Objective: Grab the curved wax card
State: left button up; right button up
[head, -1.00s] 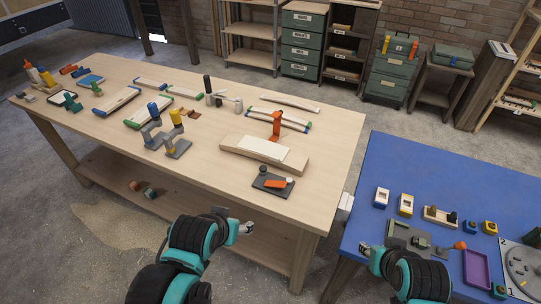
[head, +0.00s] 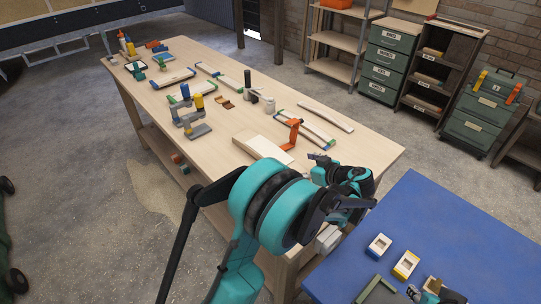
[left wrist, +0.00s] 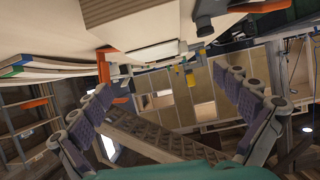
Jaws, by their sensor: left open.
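A pale, gently curved card or board (head: 262,146) lies on the wooden table beside an orange clamp-like piece (head: 291,134); I cannot tell whether it is the wax card itself. My left arm hides its near right part. My left gripper (head: 318,158) is over the table's near right edge, just right of the pale board and apart from it. In the left wrist view the gripper (left wrist: 165,105) is open with nothing between its purple-padded fingers. A pale slab (left wrist: 148,52) and the orange piece (left wrist: 103,66) show beyond them. My right gripper (head: 414,293) is partly visible at the bottom right.
The wooden table (head: 365,155) holds several clamps, frames and blocks, including a blue-topped and a yellow-topped clamp (head: 196,102). A blue table (head: 440,225) with small white and yellow blocks stands at the right. Cabinets and shelves line the back.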

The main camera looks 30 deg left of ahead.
aim_at(275, 157)
pick_arm(q)
jog(key=shift+w+a+f, duration=0.15)
jog(key=shift+a+f, duration=0.05)
jog(key=shift+f, duration=0.05)
jog(key=shift+w+a+f+n+b, duration=0.1)
jog(key=shift+a+f+n+b, duration=0.1)
jog(key=shift+a, duration=0.25)
jog(key=shift+w+a+f+n+b, duration=0.1)
jog(key=shift+a+f+b, duration=0.05)
jog(key=shift+a, duration=0.25)
jog(key=shift+w+a+f+b, duration=0.3)
jog(key=shift+w+a, duration=0.05)
jog(key=shift+a, duration=0.2)
jog(key=b+x, duration=0.2)
jog(key=x, duration=0.2)
jog(key=shift+a, duration=0.25)
jog(key=shift+r, duration=0.15)
jog(key=c, duration=0.8)
